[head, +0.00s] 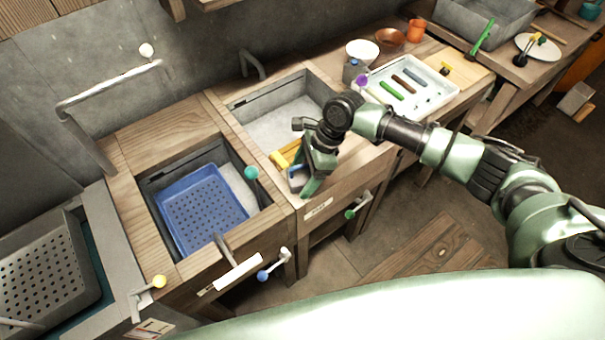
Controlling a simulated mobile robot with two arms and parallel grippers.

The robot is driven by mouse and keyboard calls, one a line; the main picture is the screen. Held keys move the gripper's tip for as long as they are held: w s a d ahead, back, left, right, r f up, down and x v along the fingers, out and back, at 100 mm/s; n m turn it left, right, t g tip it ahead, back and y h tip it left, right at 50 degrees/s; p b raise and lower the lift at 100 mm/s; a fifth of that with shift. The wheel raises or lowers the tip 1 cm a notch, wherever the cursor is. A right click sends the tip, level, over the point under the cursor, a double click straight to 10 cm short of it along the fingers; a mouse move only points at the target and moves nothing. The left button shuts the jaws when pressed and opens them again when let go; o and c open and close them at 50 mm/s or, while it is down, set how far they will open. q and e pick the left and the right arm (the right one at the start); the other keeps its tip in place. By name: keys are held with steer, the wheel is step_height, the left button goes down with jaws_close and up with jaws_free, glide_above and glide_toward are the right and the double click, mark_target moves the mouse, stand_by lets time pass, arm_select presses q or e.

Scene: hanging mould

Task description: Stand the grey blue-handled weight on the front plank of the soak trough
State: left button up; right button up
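My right gripper (304,180) points down at the front edge of a basin with a pale bottom (272,128), which may be the soak trough. A small grey and blue thing (295,177), perhaps the weight, shows at its fingertips, close to the wooden front plank (343,160). The fingers and wrist hide much of it, so I cannot tell whether it is gripped or only beside them. A yellow piece (283,156) lies just left of the gripper at the basin's front. My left gripper is out of view.
A blue perforated basket (201,209) sits in the left basin, with a teal-knobbed lever (251,173) at its right. A white tray (432,92) with coloured tools, a white bowl (362,50) and a small grey-blue object (353,71) stand right of the basin.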

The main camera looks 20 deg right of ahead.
steer(key=shift+r, duration=0.1)
steer(key=b+v, duration=0.1)
steer(key=v, duration=1.1)
